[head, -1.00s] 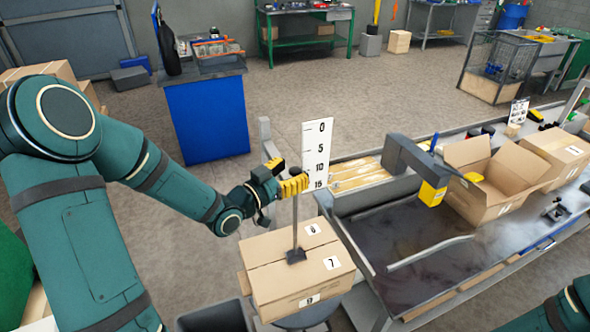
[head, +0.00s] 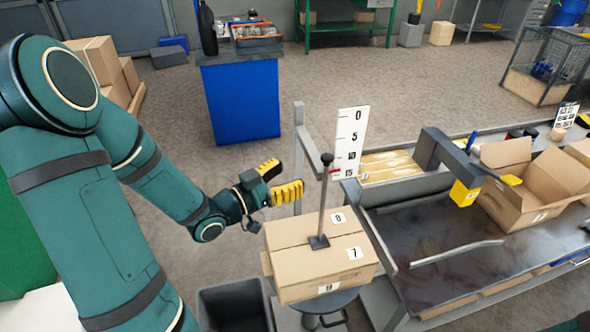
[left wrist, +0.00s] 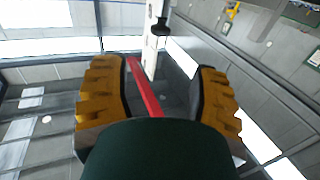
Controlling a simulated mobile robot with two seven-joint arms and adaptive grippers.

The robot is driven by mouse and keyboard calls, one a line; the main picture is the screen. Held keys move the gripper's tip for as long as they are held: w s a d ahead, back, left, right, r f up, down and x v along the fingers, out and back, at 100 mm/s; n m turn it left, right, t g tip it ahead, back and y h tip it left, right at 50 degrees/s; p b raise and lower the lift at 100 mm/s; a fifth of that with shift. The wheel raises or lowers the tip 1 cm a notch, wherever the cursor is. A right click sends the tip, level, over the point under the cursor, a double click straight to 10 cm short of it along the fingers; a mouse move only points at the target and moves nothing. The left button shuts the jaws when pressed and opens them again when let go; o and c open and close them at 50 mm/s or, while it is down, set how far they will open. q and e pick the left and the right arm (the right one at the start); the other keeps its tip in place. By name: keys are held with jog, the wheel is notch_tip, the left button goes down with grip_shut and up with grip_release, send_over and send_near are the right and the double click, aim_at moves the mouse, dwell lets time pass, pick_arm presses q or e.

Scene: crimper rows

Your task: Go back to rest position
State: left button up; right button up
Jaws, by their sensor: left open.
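My left gripper (head: 279,182) is open and empty, with yellow ridged fingers. In the head view it stands left of an upright grey rod (head: 323,205) with a dark knob, apart from it. The rod's square foot rests on a closed cardboard box (head: 322,278) with number labels. In the left wrist view the two fingers (left wrist: 158,100) are spread wide with nothing held between them; a red bar and a white upright strip show beyond.
A white scale board (head: 349,140) with a red pointer stands behind the rod. The box sits on a round stand beside a dark bench (head: 440,240). An open carton (head: 515,190) is on the bench. A grey bin (head: 235,305) and a blue cabinet (head: 240,100) stand nearby.

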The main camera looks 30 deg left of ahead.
pick_arm(q)
jog(key=w+d+f+n+g+y, duration=0.1)
jog(key=w+d+f+n+g, duration=0.15)
jog(key=d+f, duration=0.45)
jog(key=w+d+f+n+g+y, duration=0.1)
jog(key=d+f+n+g, duration=0.2)
jog(key=f, duration=0.8)
jog(key=s+d+f+g, duration=0.9)
jog(key=s+d+f, duration=0.1)
jog(key=s+f, duration=0.1)
jog(key=shift+s+d+f+b, duration=0.3)
jog(key=shift+s+d+f, duration=0.1)
jog(key=shift+f, duration=0.3)
